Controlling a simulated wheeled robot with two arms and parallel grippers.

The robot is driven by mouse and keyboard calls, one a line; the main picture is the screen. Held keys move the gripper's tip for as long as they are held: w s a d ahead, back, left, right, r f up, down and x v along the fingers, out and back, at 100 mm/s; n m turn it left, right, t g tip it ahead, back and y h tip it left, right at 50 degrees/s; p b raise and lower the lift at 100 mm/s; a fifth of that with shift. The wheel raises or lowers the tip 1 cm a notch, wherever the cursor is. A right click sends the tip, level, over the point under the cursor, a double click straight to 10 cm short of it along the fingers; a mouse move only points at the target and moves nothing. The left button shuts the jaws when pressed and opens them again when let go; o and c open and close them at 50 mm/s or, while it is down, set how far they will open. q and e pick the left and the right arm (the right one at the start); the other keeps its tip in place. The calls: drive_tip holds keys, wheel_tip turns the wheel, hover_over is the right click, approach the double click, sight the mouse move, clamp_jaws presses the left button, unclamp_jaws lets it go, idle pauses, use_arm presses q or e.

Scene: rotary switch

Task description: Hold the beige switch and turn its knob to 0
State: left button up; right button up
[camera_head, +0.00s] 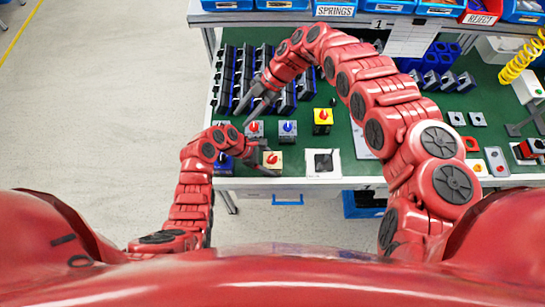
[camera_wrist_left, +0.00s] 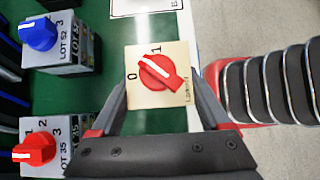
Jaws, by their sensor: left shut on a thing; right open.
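The beige switch (camera_head: 271,163) stands at the front edge of the green bench in the head view. In the left wrist view the beige switch (camera_wrist_left: 183,52) has a red knob (camera_wrist_left: 158,73) and the marks 0 and 1. The knob's white line points up-left, seemingly between 0 and 1. My left gripper (camera_head: 264,155) is shut on the switch, with one finger along each side of its body. My right gripper (camera_head: 250,103) is open and empty, over the bench behind the switch, near the grey switches.
A grey switch with a red knob (camera_head: 254,127), one with a blue knob (camera_head: 288,129) and a yellow switch (camera_head: 322,118) stand just behind. A white pad with a black square (camera_head: 323,163) lies to the right. Racks of dark parts (camera_head: 232,75) fill the back left.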

drive_tip(key=s+d+f+n+h, duration=0.1)
drive_tip(key=s+d+f+h, duration=0.4)
drive_tip(key=d, duration=0.4)
drive_tip(key=shift+y, duration=0.6)
drive_tip(key=shift+s+f, duration=0.2)
drive_tip(key=shift+f, duration=1.15)
drive_tip(key=shift+s+f, duration=0.15)
drive_tip(key=shift+f, duration=1.25)
drive_tip(key=shift+s+f, duration=0.2)
drive_tip(key=shift+f, duration=1.15)
clamp_jaws()
